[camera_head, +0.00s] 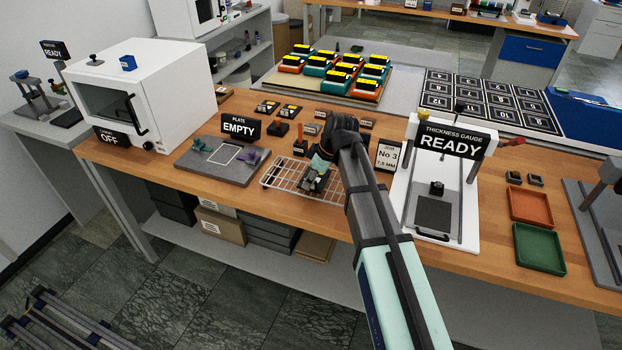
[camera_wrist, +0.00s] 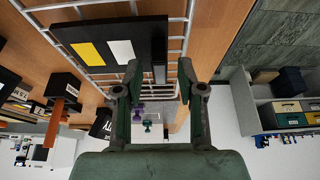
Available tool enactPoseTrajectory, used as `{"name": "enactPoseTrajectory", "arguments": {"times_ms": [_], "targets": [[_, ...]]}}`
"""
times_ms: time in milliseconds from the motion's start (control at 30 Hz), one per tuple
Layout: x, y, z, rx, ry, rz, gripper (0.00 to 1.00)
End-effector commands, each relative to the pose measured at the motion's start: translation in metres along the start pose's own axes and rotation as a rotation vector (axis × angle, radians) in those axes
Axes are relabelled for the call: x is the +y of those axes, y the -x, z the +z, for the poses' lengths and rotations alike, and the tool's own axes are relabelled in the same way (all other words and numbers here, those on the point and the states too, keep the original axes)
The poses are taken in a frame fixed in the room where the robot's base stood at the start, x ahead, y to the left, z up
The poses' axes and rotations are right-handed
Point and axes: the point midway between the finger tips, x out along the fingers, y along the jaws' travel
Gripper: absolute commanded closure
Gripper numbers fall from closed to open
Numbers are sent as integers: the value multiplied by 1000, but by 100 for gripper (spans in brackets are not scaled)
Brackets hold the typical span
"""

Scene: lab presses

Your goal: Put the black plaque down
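The black plaque (camera_wrist: 92,52), with a yellow and a white patch on its face, shows in the wrist view against the wire rack (camera_wrist: 185,30). Its right edge lies between the two fingers of my gripper (camera_wrist: 160,80). The fingers are apart, and a gap shows between that edge and the right finger. I cannot tell whether the plaque rests fully on the rack. In the head view my gripper (camera_head: 318,176) is low over the wire rack (camera_head: 275,182) on the wooden bench, and my arm hides much of the spot. The plaque is not clear there.
Left of the rack is a grey plate (camera_head: 205,168) with an "EMPTY" sign (camera_head: 238,127), then a white oven (camera_head: 150,95) marked "OFF". Right are a "No 3" card (camera_head: 388,156) and the thickness gauge (camera_head: 436,205) marked "READY". Small black blocks (camera_head: 278,128) stand behind the rack.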

Motion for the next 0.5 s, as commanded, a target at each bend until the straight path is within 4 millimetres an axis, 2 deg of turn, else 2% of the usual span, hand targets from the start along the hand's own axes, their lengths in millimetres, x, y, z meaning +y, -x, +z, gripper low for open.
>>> {"name": "enactPoseTrajectory", "arguments": {"times_ms": [167,500], "targets": [[0,14,-1,1,0,2,61],[1,72,0,1,0,2,61]]}}
